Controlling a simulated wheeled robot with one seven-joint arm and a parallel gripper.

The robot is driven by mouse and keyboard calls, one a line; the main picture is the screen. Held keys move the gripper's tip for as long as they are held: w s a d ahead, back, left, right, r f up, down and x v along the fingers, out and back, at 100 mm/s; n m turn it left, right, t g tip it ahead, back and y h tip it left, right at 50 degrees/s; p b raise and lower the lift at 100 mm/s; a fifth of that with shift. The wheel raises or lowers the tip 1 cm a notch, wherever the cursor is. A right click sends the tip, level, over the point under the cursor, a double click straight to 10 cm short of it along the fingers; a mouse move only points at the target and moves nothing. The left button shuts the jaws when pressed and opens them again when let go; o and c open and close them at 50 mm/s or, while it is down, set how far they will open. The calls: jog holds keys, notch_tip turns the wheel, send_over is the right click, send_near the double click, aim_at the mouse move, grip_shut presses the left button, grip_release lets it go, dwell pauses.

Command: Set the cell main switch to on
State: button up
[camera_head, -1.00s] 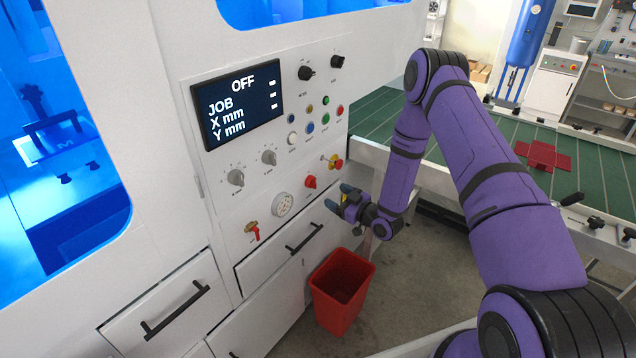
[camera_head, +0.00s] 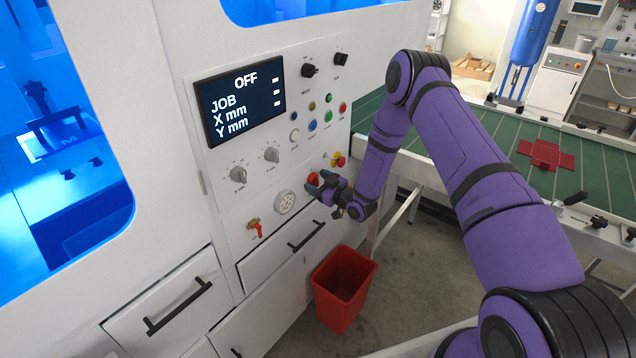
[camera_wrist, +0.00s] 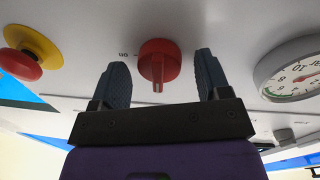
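The main switch is a red rotary knob (camera_wrist: 158,62) on the white panel, and an "on" mark shows beside it in the wrist view. The knob also shows in the head view (camera_head: 312,178), partly covered by my gripper. My gripper (camera_wrist: 160,78) is open, with one dark finger on each side of the knob. I cannot tell whether the fingers touch it; gaps show on both sides. In the head view my gripper (camera_head: 318,187) is up at the panel. The panel display (camera_head: 243,101) reads OFF.
A red-and-yellow emergency button (camera_wrist: 22,62) is close to the knob, and a round gauge (camera_wrist: 290,70) is on its other side. A red valve handle (camera_head: 255,228) is lower left. A drawer handle (camera_head: 305,236) and a red bin (camera_head: 343,288) are below.

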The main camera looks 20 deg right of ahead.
jog(key=c, duration=0.9)
jog(key=m, duration=0.4)
jog(key=shift+d, duration=0.1)
jog(key=shift+w+d+m+g+y, duration=0.15)
jog(key=shift+m+g, duration=0.25)
jog(key=shift+m, duration=2.8)
jog(key=shift+s+a+m+g+y, duration=0.1)
jog(key=shift+m+g+y, duration=0.25)
jog(key=shift+m, duration=2.85)
